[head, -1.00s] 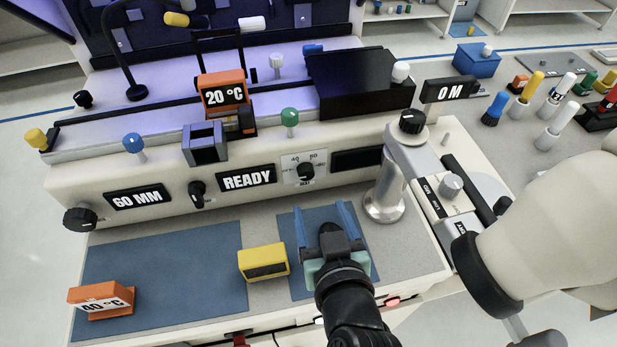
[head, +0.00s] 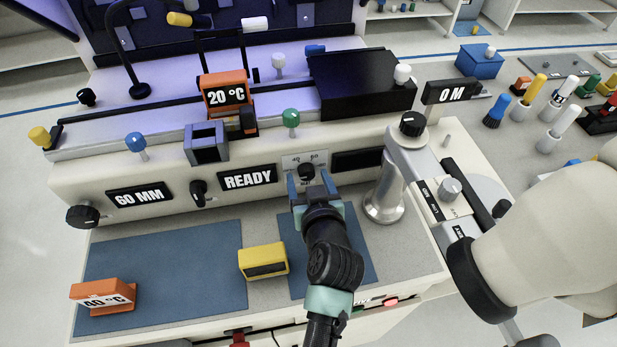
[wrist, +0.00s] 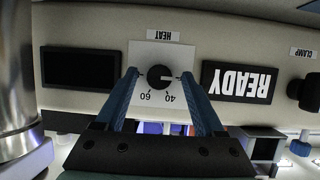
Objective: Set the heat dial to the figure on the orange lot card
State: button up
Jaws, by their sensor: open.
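The heat dial (head: 306,171) is a black knob on a white plate on the machine's front. In the wrist view the heat dial (wrist: 160,77) appears upside down under HEAT, with 60 and 40 readable. Its white pointer mark points to picture right, off the 40; the figure there is not readable. My gripper (head: 308,180) is open, its blue fingers either side of the knob with gaps; it also shows in the wrist view (wrist: 159,76). An orange card block reading 40 °C (head: 103,296) sits on the blue mat. Another orange block reading 20 °C (head: 225,93) stands on the machine.
A READY display (head: 248,177) and a black clamp knob (head: 199,192) lie left of the dial. A dark display (head: 357,159) and a silver post (head: 384,195) stand to its right. A yellow block (head: 263,261) sits on the bench below.

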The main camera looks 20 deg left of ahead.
jog(key=shift+w+a, duration=0.1)
jog(key=shift+c, duration=0.2)
grip_shut()
jog(key=shift+f+m, duration=0.1)
jog(key=shift+m, duration=0.2)
jog(key=m+y, duration=0.1)
jog(key=m+g+b, duration=0.1)
jog(key=m+y+b, duration=0.1)
jog(key=shift+w+d+m+g+y, duration=0.15)
jog(key=shift+d+m+g+y, duration=0.15)
jog(key=shift+m, duration=0.1)
jog(key=m+y+b, duration=0.2)
jog(key=m, duration=0.1)
jog(key=shift+m, duration=0.3)
jog(key=shift+g, duration=0.3)
dwell(0.4)
